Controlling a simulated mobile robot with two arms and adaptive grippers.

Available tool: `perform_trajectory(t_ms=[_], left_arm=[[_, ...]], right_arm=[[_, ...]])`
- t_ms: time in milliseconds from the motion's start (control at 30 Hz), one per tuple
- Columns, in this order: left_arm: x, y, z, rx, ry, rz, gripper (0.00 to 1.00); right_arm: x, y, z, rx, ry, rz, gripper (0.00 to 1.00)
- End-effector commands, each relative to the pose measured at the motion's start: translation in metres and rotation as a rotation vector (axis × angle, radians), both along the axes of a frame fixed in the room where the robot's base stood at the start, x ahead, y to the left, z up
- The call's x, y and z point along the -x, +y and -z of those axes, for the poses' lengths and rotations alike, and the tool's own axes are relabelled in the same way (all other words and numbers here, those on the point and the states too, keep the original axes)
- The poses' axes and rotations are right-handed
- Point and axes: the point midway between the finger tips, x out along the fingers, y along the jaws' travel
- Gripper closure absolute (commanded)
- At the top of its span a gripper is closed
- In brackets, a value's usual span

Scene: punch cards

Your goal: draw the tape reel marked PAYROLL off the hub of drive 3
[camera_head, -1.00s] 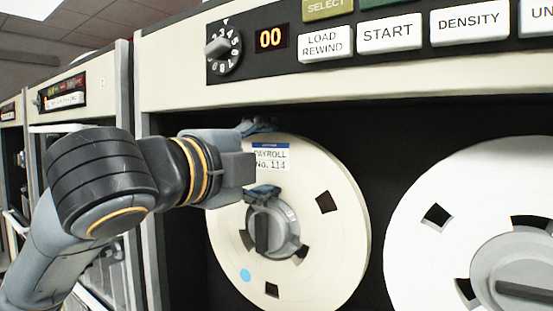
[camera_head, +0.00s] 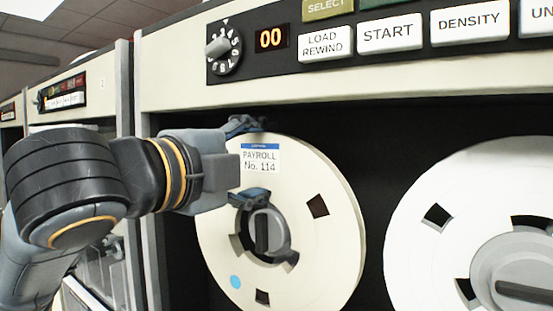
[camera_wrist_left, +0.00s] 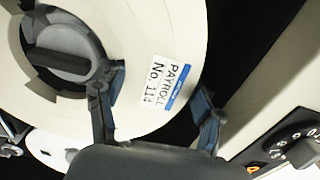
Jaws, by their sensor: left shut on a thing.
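The cream PAYROLL reel (camera_head: 325,245), labelled PAYROLL No. 114, is in the middle of the head view. My left gripper (camera_head: 250,160) is shut on it, one finger at the upper rim and one at the central hole. The grey hub (camera_head: 272,232) with its dark knob shows within the hole, with a dark gap at its left. The wrist view shows the reel (camera_wrist_left: 150,30), the fingers (camera_wrist_left: 157,110) either side of its label, and the hub (camera_wrist_left: 65,48). How much hub remains inside the hole is unclear. My right gripper is not in view.
A second, white reel (camera_head: 420,190) on its own hub stands close at the right. The drive's control panel (camera_head: 390,40), with buttons, a dial and a 00 display, overhangs above. The cabinet's post (camera_head: 150,235) is at the left, behind my arm.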

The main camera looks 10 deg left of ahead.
Motion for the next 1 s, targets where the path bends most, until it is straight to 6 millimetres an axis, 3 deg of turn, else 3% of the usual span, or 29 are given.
perform_trajectory(t_ms=[1000], left_arm=[[0.023, 0.009, -0.002, 0.003, -0.005, -0.001, 0.90]], right_arm=[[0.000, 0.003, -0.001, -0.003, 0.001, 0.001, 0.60]])
